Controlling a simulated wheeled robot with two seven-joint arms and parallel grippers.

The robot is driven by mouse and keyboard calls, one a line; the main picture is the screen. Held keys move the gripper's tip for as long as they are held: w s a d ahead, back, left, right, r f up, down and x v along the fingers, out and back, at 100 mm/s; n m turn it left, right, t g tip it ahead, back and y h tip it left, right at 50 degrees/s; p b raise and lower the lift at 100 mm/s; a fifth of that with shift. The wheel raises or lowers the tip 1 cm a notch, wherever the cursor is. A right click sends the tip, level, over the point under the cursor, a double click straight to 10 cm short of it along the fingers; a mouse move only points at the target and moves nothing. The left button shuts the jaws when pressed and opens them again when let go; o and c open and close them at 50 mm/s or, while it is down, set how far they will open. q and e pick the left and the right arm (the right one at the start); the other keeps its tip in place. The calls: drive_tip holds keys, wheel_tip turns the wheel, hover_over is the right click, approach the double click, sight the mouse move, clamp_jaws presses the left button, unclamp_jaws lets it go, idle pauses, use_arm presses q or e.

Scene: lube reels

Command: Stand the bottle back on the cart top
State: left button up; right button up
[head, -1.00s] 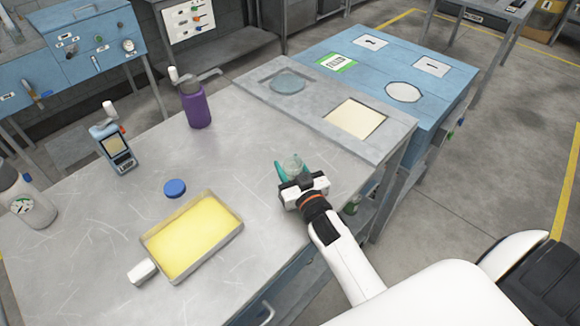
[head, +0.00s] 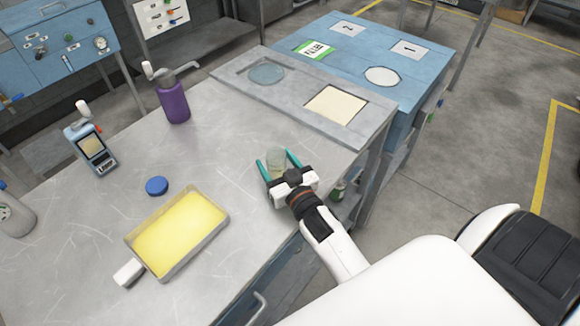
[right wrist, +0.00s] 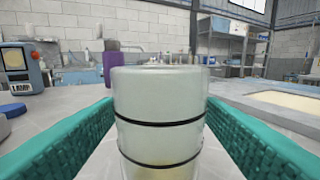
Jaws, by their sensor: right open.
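A clear, pale jar-like bottle (head: 277,156) with dark rings is upright at the right edge of the grey metal cart top (head: 215,150). Its base is hidden behind my gripper, so I cannot see its contact with the top. My right gripper (head: 277,163) is open, with one teal finger on each side of it. In the right wrist view the bottle (right wrist: 160,105) fills the middle between the fingers, with some yellowish content low down. My left gripper is not in view.
A purple pump bottle (head: 174,103), a blue cap (head: 157,186), a yellow-filled tray (head: 180,232) and a handheld meter (head: 92,148) stand on the top. A recessed panel (head: 298,98) and a blue cabinet (head: 375,55) lie beyond. A small container (head: 338,190) sits lower down, right of the gripper.

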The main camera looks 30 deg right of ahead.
drive_tip(key=s, duration=0.3)
drive_tip(key=s+b, duration=0.1)
drive_tip(key=s, duration=0.5)
drive_tip(key=shift+s+a, duration=0.25)
drive_tip(key=shift+s, duration=0.1)
